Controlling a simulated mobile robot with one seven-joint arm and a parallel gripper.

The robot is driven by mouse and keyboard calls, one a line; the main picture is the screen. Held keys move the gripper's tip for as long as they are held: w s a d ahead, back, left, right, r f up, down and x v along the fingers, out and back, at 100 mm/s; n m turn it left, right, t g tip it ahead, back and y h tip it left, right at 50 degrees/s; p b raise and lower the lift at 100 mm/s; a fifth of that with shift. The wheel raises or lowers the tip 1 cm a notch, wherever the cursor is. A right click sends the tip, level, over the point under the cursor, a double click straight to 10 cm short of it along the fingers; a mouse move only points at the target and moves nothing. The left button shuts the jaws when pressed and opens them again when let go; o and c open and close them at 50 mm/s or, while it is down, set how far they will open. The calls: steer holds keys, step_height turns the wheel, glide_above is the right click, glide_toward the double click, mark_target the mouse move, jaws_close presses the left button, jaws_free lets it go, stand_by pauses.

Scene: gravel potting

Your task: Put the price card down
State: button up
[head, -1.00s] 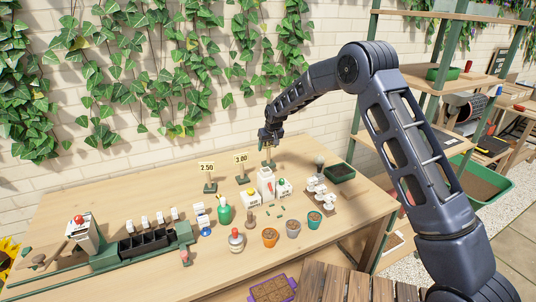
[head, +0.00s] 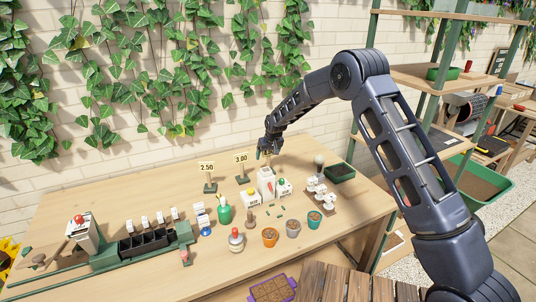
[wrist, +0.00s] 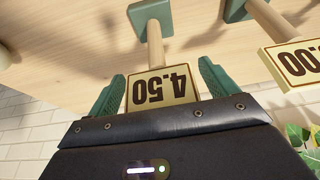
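The price card (wrist: 162,89), reading 4.50 upside down in the wrist view, is on a wooden post with a green base (wrist: 152,17). The base appears to stand on the wooden table. My gripper (wrist: 163,72) is open, with one green finger on each side of the card and a narrow gap at the fingertips. In the head view my gripper (head: 265,155) points down at the back of the table and largely hides this card.
A 3.00 card (head: 241,159) and a 2.50 card (head: 207,167) stand to the left. White cartons (head: 266,184), a bulb-topped item (head: 319,161) and a dark tray (head: 340,172) are close by. The brick wall is behind.

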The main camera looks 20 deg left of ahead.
steer(key=v, duration=1.2)
steer(key=shift+r, duration=0.15)
steer(key=s+d+r+m, duration=0.1)
steer(key=s+d+r, duration=0.1)
steer(key=d+r, duration=0.75)
steer(key=s+d+r+m+t+h, duration=0.15)
steer(key=d+r, duration=0.25)
steer(key=d, duration=1.1)
steer(key=s+d+r+m+g, duration=0.1)
steer(key=s+d+r+m, duration=0.15)
steer(key=d+r, duration=0.7)
steer(key=s+d+f+m+h, duration=0.1)
steer(key=s+d+f+m, duration=0.1)
steer(key=s+d, duration=1.1)
steer(key=s+d+f+m, duration=0.2)
steer(key=s+d, duration=1.2)
steer(key=s, duration=0.2)
steer(key=shift+s+d+t+h, duration=0.15)
steer(key=shift+d+t+h, duration=0.05)
steer(key=shift+t+h, duration=0.2)
